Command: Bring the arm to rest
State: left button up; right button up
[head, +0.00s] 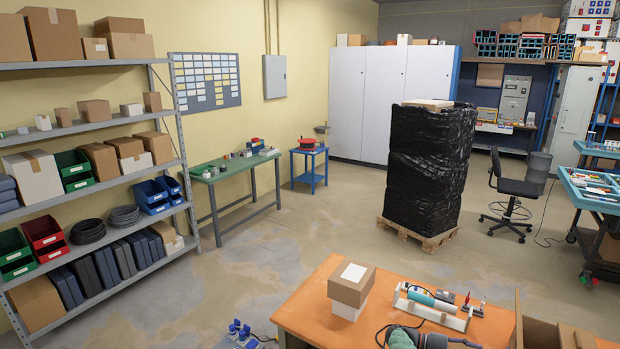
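A brown cardboard box (350,290) with a white label on top sits on a white box (347,311) on the orange-topped table (310,312). Whether either gripper is open or shut is hidden from this view.
Shelves (90,130) stand left; a black-wrapped pallet (430,170) stands beyond.

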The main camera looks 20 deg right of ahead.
jog(key=w+a+f+n+t+y, duration=0.1)
jog(key=w+a+f+n+t, duration=0.2)
jog(key=f, duration=0.5)
jog(key=w+a+f+n+t+y, duration=0.2)
jog(key=a+f+n+t, duration=0.2)
jog(key=f, duration=0.4)
jog(key=s+a+f+n+t+y, duration=0.1)
jog(key=a+f+y, duration=0.4)
jog(key=a, duration=0.5)
jog(key=s+a+f+n+t+y, duration=0.1)
jog(key=s+a+f+n+y, duration=0.1)
jog(key=a+f, duration=0.7)
jog(key=s+a+r+m+t+y, duration=0.1)
jog(key=s+a+r+y, duration=0.2)
jog(key=a, duration=0.8)
jog(key=s+a+m+t+y, duration=0.1)
jog(key=s+a+y, duration=0.3)
jog(key=a, duration=0.7)
jog(key=s+a+r+m+t+y, duration=0.1)
jog(key=s+a+r+m, duration=0.1)
jog(key=s+a+r, duration=0.4)
jog(key=s+a+r+m+t, duration=0.1)
jog(key=s+a+r+m, duration=0.15)
jog(key=s, duration=0.45)
notch_tip(320, 180, down, 19)
jog(key=b, duration=1.9)
jog(key=shift+s+a+f+n, duration=0.15)
jog(key=shift+a+f+n, duration=0.1)
jog(key=shift+n, duration=0.1)
